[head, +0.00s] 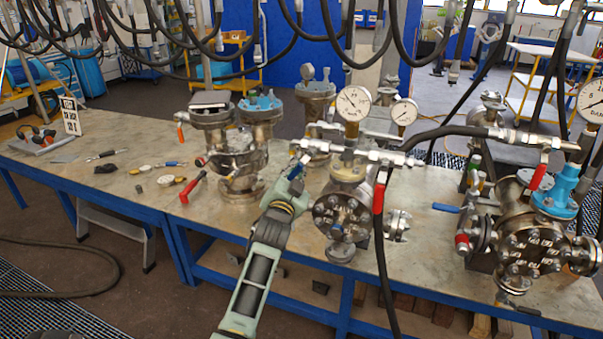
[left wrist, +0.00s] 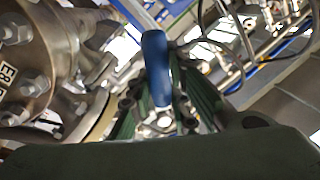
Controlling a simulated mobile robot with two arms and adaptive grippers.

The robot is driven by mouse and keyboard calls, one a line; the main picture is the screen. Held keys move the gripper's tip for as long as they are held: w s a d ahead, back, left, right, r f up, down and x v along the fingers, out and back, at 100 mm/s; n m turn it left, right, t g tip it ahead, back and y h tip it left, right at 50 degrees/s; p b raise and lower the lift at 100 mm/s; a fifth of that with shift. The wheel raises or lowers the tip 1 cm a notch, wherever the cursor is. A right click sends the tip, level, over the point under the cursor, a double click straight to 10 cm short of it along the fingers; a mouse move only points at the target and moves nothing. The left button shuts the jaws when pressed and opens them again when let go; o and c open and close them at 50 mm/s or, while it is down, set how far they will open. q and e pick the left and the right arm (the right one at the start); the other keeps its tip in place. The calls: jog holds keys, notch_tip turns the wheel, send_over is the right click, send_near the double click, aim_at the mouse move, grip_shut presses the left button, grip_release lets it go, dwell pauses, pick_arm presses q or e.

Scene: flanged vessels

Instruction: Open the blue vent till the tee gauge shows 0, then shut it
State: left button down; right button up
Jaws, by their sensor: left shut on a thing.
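The middle flanged vessel (head: 342,210) stands on the bench with a horizontal pipe across its top. My left gripper (head: 297,168) is at the left end of that pipe. In the left wrist view, the blue vent handle (left wrist: 157,68) stands between my green fingers (left wrist: 160,118), which are shut on it. In the head view the handle is mostly hidden by the gripper. A large round gauge (head: 353,103) stands above the vessel and a smaller one (head: 404,112) to its right. Their needles are too small to read surely. My right gripper is not in view.
A red lever (head: 378,198) hangs right of the vessel beside a black hose. Another vessel (head: 235,155) stands close on the left. A vessel with a blue valve (head: 562,185) stands on the right. Loose tools (head: 170,165) lie on the left bench. Hoses hang overhead.

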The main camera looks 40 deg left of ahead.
pick_arm(q)
jog(key=m, duration=0.1)
jog(key=a+r+m, duration=0.1)
jog(key=m, duration=0.1)
jog(key=shift+s+a+r+t+h, duration=0.15)
jog(key=shift+t+h, duration=0.15)
jog(key=shift+t, duration=0.1)
jog(key=m, duration=0.1)
jog(key=r+m, duration=0.1)
jog(key=m, duration=0.1)
jog(key=a+m, duration=0.1)
jog(key=shift+s+r+m+t+h+p, duration=0.15)
jog(key=shift+r+m+t+h+p, duration=0.15)
jog(key=shift+r+t+h+p, duration=0.1)
jog(key=m, duration=0.1)
jog(key=r+m+h, duration=0.1)
jog(key=m, duration=0.1)
jog(key=shift+a+r+p, duration=0.15)
jog(key=shift+p, duration=0.15)
jog(key=shift+r+m+h, duration=0.3)
jog(key=shift+r+m, duration=0.1)
jog(key=shift+m, duration=0.7)
jog(key=c, duration=1.7)
grip_release()
jog(key=shift+o, duration=0.4)
